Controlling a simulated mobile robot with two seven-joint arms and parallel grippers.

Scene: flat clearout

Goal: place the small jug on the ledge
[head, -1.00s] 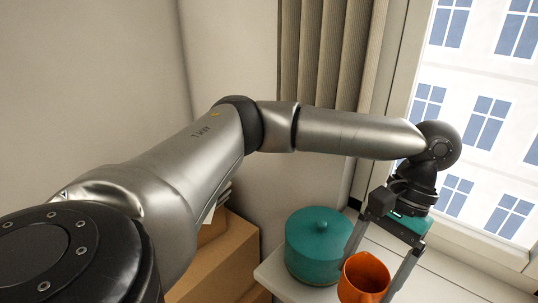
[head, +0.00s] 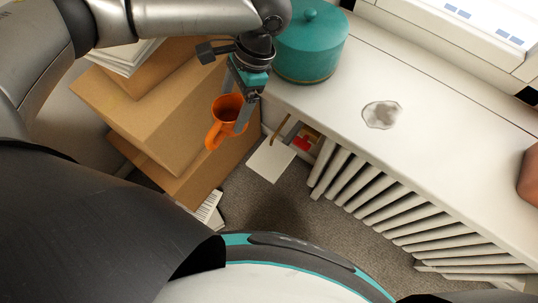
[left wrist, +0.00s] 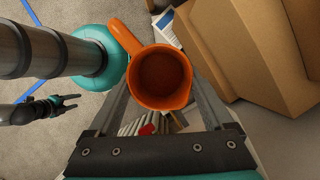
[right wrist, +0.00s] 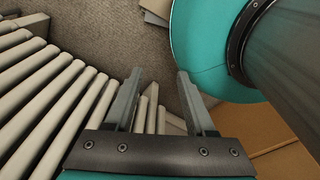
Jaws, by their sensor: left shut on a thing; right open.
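The small jug is an orange cup with a handle (head: 226,110), also in the left wrist view (left wrist: 162,78). My left gripper (head: 239,108) is shut on it and holds it in the air, apart from the ledge. The jug is empty, its mouth facing the left wrist camera. The ledge (head: 440,145) is the white sill under the window; in the head view the jug is left of its near left end, in front of cardboard boxes. My right gripper (right wrist: 158,90) is open and empty, with radiator bars beyond its fingers; it is out of the head view.
A lidded teal pot (head: 309,45) stands at the ledge's left end. A clear, irregular patch or dish (head: 381,114) lies mid-ledge, and a brown object (head: 529,178) stands at the right. Bare ledge lies between them. Cardboard boxes (head: 160,105) are stacked left; a radiator (head: 385,205) is below.

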